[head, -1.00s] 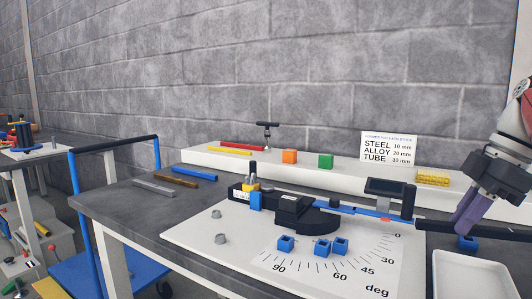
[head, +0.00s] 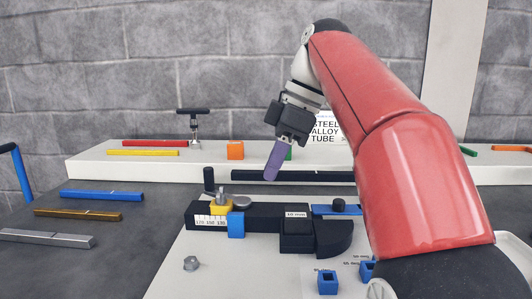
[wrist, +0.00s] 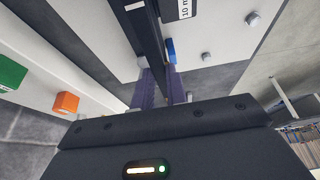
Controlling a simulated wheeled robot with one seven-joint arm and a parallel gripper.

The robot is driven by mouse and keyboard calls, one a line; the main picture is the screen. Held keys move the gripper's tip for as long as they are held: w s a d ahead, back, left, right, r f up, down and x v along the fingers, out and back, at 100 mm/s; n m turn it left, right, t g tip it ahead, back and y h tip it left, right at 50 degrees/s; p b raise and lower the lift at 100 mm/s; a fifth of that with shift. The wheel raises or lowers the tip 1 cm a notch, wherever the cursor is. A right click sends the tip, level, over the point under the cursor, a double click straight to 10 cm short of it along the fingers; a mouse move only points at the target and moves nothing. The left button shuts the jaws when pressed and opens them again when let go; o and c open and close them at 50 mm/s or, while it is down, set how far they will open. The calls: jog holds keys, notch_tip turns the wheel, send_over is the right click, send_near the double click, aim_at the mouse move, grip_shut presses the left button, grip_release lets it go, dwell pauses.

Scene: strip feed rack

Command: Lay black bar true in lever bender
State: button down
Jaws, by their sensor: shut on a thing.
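The long black bar (head: 315,176) lies roughly level in the head view, behind the lever bender and in front of the white shelf. My gripper (head: 270,177) is shut on it left of its middle; the purple finger hides a short stretch. In the wrist view the bar (wrist: 148,40) runs up from between the purple fingers (wrist: 160,90). The bender has a black body (head: 262,214) with a scale at left, a yellow clamp (head: 219,208), a blue block (head: 236,226) and a die marked 10 mm (head: 298,226). The bar appears apart from the bender; its height is unclear.
A black upright post (head: 209,180) stands near the bar's left end. Blue (head: 102,195), brown (head: 78,214) and grey (head: 47,238) bars lie on the table at left. The shelf (head: 85,168) holds coloured bars and blocks. My arm hides the bender's right side.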

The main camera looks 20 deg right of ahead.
aim_at(287, 173)
jog(key=shift+s+a, duration=0.1)
dwell(0.3)
jog(key=shift+f+b, duration=1.65)
jog(key=shift+f, duration=0.15)
jog(key=shift+f+b, duration=1.45)
jog(key=shift+f, duration=0.2)
jog(key=c, duration=1.3)
grip_release()
jog(key=p+v, duration=0.3)
jog(key=v, duration=0.3)
jog(key=shift+r+p, duration=0.3)
jog(key=shift+s+d+r+p, duration=0.1)
jog(key=shift+d+r+p, duration=0.3)
jog(key=shift+r+p, duration=0.2)
jog(key=shift+s+f, duration=0.1)
